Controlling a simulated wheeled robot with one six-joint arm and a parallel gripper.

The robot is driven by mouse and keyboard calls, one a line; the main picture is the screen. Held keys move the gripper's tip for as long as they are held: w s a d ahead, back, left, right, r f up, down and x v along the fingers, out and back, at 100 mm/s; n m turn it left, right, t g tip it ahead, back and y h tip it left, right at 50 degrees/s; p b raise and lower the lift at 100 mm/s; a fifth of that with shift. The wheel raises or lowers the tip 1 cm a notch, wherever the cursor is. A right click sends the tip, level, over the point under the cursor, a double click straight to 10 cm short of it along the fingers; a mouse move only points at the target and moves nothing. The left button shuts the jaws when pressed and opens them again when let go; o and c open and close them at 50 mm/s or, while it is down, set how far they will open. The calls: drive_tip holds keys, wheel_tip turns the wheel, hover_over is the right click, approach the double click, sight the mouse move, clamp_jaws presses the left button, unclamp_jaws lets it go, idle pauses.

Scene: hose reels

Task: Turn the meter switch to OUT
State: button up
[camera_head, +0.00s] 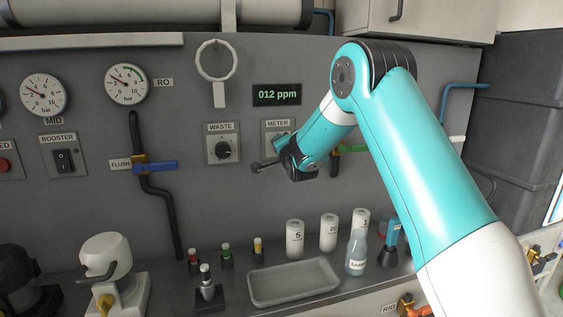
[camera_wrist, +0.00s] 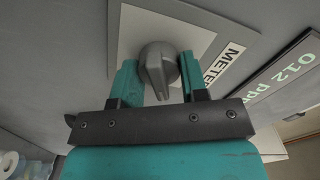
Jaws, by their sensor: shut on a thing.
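The meter switch is a grey knob (camera_wrist: 158,65) with a pointed ridge, on a pale plate (camera_wrist: 125,45) labelled METER. In the wrist view my gripper (camera_wrist: 160,80) has one teal finger on each side of the knob and is shut on it. The knob's ridge points toward the gripper's palm in that view. In the head view my gripper (camera_head: 279,145) is at the METER plate (camera_head: 269,127), and the gripper hides the knob. No OUT mark can be read in either view.
A WASTE switch (camera_head: 223,150) is on the panel left of the METER plate. A display (camera_head: 277,95) reading 012 ppm is above. A blue FLUSH valve handle (camera_head: 155,167) is farther left. A tray (camera_head: 293,283), several white containers and a bottle (camera_head: 356,252) stand on the counter below.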

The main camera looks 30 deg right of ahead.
drive_tip(key=shift+f+m+b, duration=0.15)
drive_tip(key=shift+m+b, duration=0.65)
drive_tip(key=shift+b, duration=0.15)
drive_tip(key=o, duration=0.9)
drive_tip(key=shift+c, duration=0.2)
drive_tip(key=b+v, duration=0.5)
drive_tip(key=v, duration=1.2)
drive_tip(key=shift+s+r, duration=0.25)
